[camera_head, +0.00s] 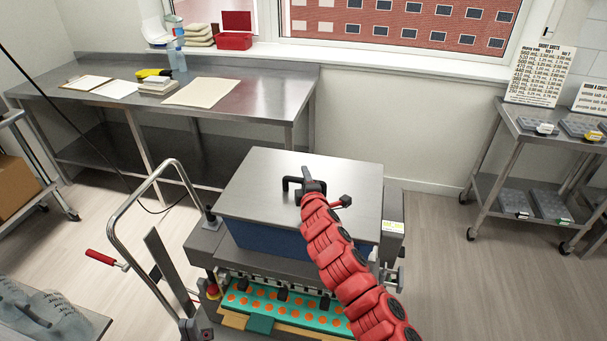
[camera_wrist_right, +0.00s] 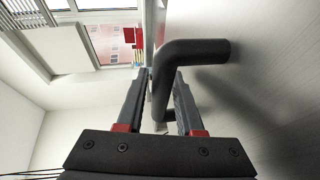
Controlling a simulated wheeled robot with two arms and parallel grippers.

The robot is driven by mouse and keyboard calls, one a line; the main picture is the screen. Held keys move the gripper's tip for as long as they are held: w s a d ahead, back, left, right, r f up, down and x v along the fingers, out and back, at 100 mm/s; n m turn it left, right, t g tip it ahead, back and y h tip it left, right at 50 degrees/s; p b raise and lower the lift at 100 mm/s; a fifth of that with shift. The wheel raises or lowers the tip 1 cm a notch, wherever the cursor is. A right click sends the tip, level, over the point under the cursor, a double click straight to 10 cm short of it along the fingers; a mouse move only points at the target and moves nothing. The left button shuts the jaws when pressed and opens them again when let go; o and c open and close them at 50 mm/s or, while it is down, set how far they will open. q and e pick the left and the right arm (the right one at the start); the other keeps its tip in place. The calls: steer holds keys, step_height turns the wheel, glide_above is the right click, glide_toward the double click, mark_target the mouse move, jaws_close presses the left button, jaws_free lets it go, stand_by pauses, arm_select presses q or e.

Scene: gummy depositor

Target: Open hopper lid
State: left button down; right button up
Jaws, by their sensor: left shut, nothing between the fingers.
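The hopper lid (camera_head: 255,182) is a flat grey metal plate, lying level on the blue hopper body. A black bar handle (camera_head: 291,182) stands on top of it. My right gripper (camera_head: 305,182), on the red arm, is at this handle. In the right wrist view, the dark bent handle (camera_wrist_right: 195,52) passes between the fingertips of my right gripper (camera_wrist_right: 162,75). One finger is on each side of the bar, close to it; I cannot tell whether they press on it. I cannot make out my left gripper in the head view.
Teal moulds with orange pieces (camera_head: 270,298) lie at the machine's front, below the hopper. A steel table (camera_head: 260,77) stands behind and a wheeled rack (camera_head: 490,140) at the right. A tubular handle frame (camera_head: 130,215) rises at the machine's left. The space above the lid is clear.

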steer(key=shift+w+a+f, duration=0.15)
steer(key=shift+w+f, duration=0.1)
steer(key=shift+w, duration=0.45)
jaws_close()
stand_by(1.1)
